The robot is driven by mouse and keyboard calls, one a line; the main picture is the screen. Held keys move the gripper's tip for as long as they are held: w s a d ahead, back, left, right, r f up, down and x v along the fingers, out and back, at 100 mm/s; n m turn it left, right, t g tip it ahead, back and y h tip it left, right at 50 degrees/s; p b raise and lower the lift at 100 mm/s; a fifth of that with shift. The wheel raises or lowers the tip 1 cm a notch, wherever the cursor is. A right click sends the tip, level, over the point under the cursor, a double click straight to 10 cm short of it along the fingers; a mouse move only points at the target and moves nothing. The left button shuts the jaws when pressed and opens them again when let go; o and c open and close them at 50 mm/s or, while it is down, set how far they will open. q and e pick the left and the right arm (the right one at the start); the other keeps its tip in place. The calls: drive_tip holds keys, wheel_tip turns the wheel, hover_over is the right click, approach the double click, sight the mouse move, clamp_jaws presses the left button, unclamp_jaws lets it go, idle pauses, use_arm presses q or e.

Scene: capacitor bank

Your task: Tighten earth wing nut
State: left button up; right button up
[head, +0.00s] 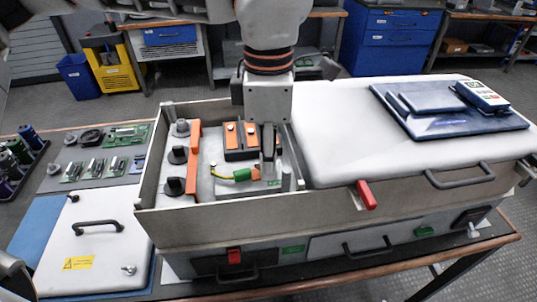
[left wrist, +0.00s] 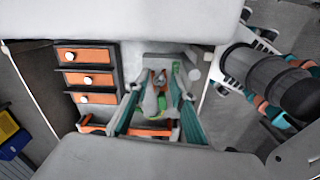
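My left gripper (head: 268,160) points straight down into the open grey box (head: 170,226), close above the earth connection. In the left wrist view its two teal-sided fingers (left wrist: 157,92) stand apart, on either side of a small metallic part with orange and green around it. I cannot clearly make out the wing nut there or whether a finger touches it. A yellow-green earth lead (head: 223,176) with a green sleeve (head: 242,175) and an orange end runs to the spot below the fingers. My right gripper is not in view.
Orange-faced blocks (head: 240,136), an orange bar (head: 194,158) and dark knobs (head: 175,186) stand inside the box. Box walls surround the gripper. A white cover (head: 340,130) with a blue tray (head: 440,125) lies to the right. A white panel (head: 95,245) lies at left.

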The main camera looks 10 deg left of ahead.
use_arm(q)
clamp_jaws()
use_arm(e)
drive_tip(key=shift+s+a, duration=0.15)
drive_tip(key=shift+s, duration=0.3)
